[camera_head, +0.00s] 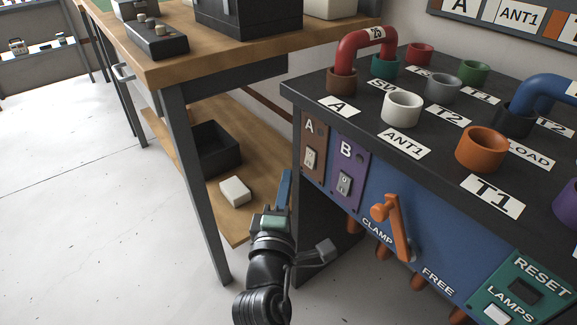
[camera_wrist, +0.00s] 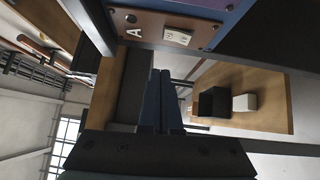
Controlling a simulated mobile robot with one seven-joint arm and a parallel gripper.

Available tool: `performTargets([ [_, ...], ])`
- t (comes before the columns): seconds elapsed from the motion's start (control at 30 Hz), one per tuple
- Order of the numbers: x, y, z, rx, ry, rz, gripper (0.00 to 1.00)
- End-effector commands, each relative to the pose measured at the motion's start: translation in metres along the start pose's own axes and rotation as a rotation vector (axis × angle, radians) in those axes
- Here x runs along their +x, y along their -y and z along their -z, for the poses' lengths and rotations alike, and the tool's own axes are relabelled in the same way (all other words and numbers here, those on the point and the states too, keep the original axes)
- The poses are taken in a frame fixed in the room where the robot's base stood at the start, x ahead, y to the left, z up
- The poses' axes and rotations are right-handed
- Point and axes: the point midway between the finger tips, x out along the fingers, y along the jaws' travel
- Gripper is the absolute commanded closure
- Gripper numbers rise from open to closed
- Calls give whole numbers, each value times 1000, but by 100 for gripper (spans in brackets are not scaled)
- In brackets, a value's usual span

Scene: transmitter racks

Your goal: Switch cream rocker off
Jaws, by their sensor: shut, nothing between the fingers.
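The cream rocker (camera_head: 310,158) is on the brown panel marked A (camera_head: 312,137), at the left end of the rack's front. It also shows near the top of the wrist view (camera_wrist: 177,37), on the same panel turned sideways. Its markings are too small to tell which side is pressed. My gripper (camera_head: 285,176) is shut and empty, its blue fingers pointing up, left of and below the rocker in the head view. In the wrist view the closed fingers (camera_wrist: 160,76) are apart from the rocker.
A grey rocker (camera_head: 344,184) is on the purple panel B (camera_head: 347,160) just right. An orange clamp lever (camera_head: 393,222) juts out farther right. A wooden bench (camera_head: 180,72) stands left, with a black bin (camera_head: 214,148) and white block (camera_head: 235,190) on its lower shelf. The floor at left is clear.

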Motion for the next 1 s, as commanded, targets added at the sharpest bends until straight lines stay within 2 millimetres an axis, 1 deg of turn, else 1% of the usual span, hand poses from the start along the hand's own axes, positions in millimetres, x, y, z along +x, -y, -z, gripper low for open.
performTargets([
  [0.03,-11,-3,1,-1,-2,2,100],
  [0.2,-38,-6,0,-1,-2,1,100],
  [0.3,-48,-7,0,0,-2,0,100],
  [0.4,-54,-8,0,-1,-1,-1,100],
  [0.53,-57,-8,0,0,-1,-1,100],
  [1.0,-57,-9,0,2,-1,-3,100],
])
